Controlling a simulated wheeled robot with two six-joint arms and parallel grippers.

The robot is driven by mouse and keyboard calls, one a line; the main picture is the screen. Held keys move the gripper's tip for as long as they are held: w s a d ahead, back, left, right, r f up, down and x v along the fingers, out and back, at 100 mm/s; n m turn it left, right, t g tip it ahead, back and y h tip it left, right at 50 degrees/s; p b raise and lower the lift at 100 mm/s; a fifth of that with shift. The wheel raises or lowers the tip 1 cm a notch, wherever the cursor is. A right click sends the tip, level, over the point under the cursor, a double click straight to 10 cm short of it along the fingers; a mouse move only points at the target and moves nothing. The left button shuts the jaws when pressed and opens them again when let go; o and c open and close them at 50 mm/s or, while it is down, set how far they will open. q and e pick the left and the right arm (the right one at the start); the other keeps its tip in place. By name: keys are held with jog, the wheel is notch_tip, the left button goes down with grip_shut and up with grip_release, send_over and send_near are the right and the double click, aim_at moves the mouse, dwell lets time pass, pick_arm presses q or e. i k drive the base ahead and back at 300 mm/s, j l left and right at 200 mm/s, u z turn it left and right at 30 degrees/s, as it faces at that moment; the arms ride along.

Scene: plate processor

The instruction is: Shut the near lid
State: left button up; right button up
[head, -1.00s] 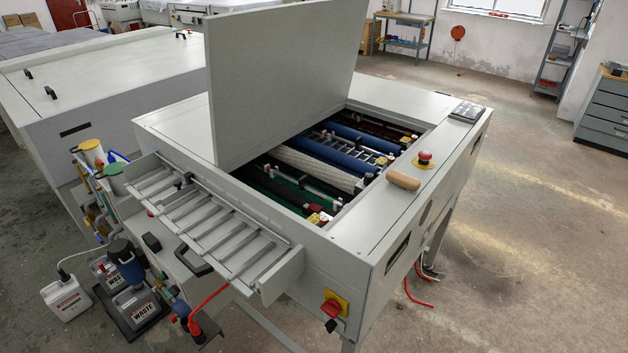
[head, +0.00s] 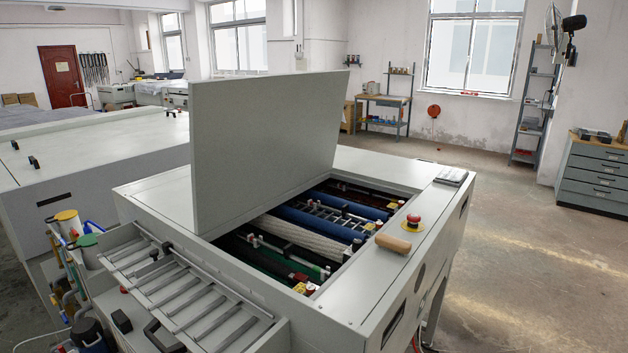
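The near lid (head: 265,140) is a large flat grey panel. It stands raised, tilted a little past upright, on the near plate processor (head: 360,285). Below and to the right of it the machine's opening shows blue, white and green rollers (head: 300,232). A wooden handle-like piece (head: 393,243) lies on the right top edge, beside a red emergency button (head: 413,221). Neither of my grippers is in view.
A slatted feed tray (head: 190,295) sticks out at the machine's near left side. A second grey machine (head: 90,160) stands behind to the left. Open floor (head: 530,270) lies to the right. A drawer cabinet (head: 603,178) stands at the far right.

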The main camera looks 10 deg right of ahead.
aim_at(255, 139)
jog(key=i+j+z, duration=0.1)
jog(key=z, duration=0.35)
jog(key=j+z, duration=0.4)
jog(key=i+j+z, duration=0.1)
jog(key=j+z, duration=0.15)
jog(key=z, duration=0.2)
jog(key=j+z, duration=0.1)
jog(key=j, duration=0.35)
jog(key=j+z, duration=0.15)
jog(key=j, duration=0.3)
jog(key=k+j+z, duration=0.1)
jog(key=j, duration=0.4)
jog(key=j+z, duration=0.15)
jog(key=j, duration=0.3)
jog(key=k+j+z, duration=0.1)
jog(key=j, duration=0.3)
jog(key=k+j+z, duration=0.15)
jog(key=j, duration=0.3)
